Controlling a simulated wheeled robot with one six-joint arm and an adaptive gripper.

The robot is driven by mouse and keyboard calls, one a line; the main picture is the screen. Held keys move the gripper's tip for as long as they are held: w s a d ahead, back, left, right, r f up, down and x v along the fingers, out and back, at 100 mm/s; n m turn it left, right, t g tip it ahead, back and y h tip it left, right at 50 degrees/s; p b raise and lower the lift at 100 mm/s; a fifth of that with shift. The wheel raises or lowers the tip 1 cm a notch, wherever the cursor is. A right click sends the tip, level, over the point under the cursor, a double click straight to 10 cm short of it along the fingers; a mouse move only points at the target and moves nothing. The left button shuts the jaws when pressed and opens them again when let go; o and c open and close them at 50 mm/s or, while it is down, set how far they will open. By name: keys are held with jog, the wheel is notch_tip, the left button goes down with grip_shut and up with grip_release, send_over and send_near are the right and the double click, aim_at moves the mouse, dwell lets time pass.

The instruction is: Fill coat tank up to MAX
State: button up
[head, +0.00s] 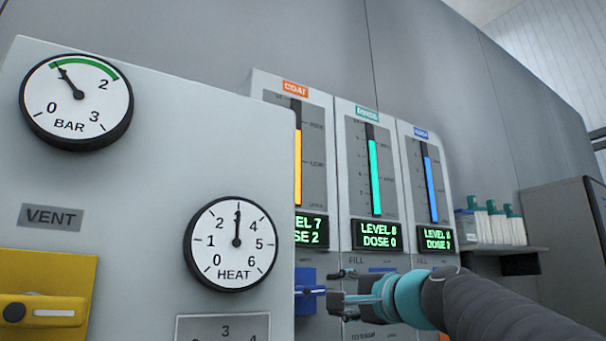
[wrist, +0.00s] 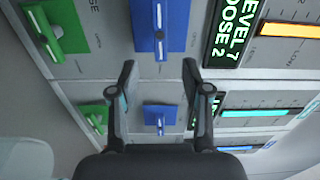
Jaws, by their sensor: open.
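The coat tank panel (head: 287,88) has an orange label and an orange level bar (head: 298,168); its top is below the gauge's upper marks. Its display (head: 311,231) is partly hidden in the head view. In the wrist view the display (wrist: 232,30) reads LEVEL 7, DOSE 2. The coat tank's blue fill handle (head: 308,291) is partly hidden by the gauge panel; it also shows in the wrist view (wrist: 160,28), lying lengthwise in line with the gap between the fingers. My gripper (head: 336,287) is open and empty, just right of that handle. Its fingertips (wrist: 159,72) appear short of the handle.
The middle tank panel (head: 366,112) reads LEVEL 8, DOSE 0; the blue-labelled panel (head: 420,134) stands right of it. Green handles (wrist: 48,35) sit beside the blue ones. A gauge panel (head: 160,190) blocks the left. Bottles (head: 490,224) stand on a shelf at right.

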aim_at(305, 291)
jog(key=c, duration=0.3)
jog(key=shift+w+a+r+p, duration=0.15)
jog(key=shift+a+r+p, duration=0.05)
jog(key=shift+a+p, duration=0.15)
jog(key=c, duration=0.4)
jog(key=a+r+n, duration=0.1)
jog(key=r, duration=0.1)
jog(key=a+r+n+p, duration=0.1)
jog(key=r+n, duration=0.1)
jog(key=r+n+g+p, duration=0.1)
jog(key=r, duration=0.1)
jog(key=shift+a+n+y, duration=0.3)
jog(key=shift+a+y, duration=0.1)
grip_shut()
jog(key=w+a+f+n+g+h, duration=0.1)
jog(key=w+a+f+n+h, duration=0.1)
jog(key=n, duration=1.1)
jog(key=shift+w+a+f+h+p, duration=0.3)
jog(key=shift+w+a+f, duration=0.6)
jog(key=shift+w, duration=0.8)
